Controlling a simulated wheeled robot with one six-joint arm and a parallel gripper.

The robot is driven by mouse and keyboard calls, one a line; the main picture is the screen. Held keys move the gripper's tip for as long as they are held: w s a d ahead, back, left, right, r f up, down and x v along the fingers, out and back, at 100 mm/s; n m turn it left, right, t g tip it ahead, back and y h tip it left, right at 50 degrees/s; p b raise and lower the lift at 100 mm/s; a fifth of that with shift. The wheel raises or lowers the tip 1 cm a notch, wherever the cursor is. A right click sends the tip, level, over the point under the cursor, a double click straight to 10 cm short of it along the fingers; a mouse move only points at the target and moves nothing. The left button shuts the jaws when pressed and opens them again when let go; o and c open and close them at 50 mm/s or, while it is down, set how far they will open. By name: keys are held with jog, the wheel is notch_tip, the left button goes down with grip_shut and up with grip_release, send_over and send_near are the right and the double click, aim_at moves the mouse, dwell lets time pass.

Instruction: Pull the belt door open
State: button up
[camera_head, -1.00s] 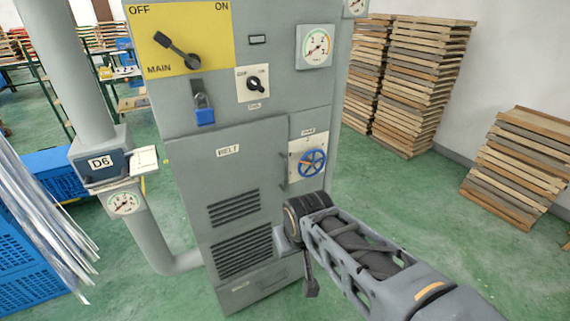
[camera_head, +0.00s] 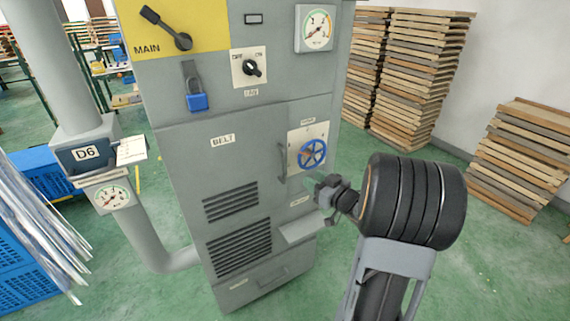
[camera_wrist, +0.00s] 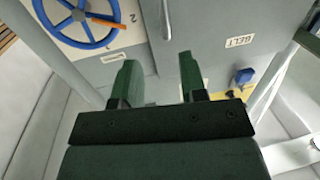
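The belt door (camera_head: 225,170) is a grey cabinet panel with a BELT label and two sets of vent slots; it looks shut, flush with the cabinet. Its slim upright handle (camera_head: 282,162) is at its right edge. My gripper (camera_head: 316,186) is right of and a little below the handle, apart from it in the head view. In the wrist view my gripper (camera_wrist: 158,82) has two dark green fingers spread apart with nothing between them. The handle (camera_wrist: 164,22) is ahead of the gap, and the door (camera_wrist: 215,65) spreads to the right.
A blue handwheel (camera_head: 312,154) is on the panel right of the handle, close to my gripper. A small ledge (camera_head: 300,229) sticks out below. A blue padlock (camera_head: 197,102) and switches are above. A grey pipe (camera_head: 148,222) stands left; stacked boards (camera_head: 425,75) stand right. Green floor is open around.

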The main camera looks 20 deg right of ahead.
aim_at(286, 162)
jog(key=shift+y, duration=0.4)
jog(key=p+x, duration=0.1)
jog(key=x, duration=1.2)
jog(key=shift+w, duration=0.2)
jog(key=shift+c, duration=0.3)
grip_shut()
jog(key=shift+a, duration=0.1)
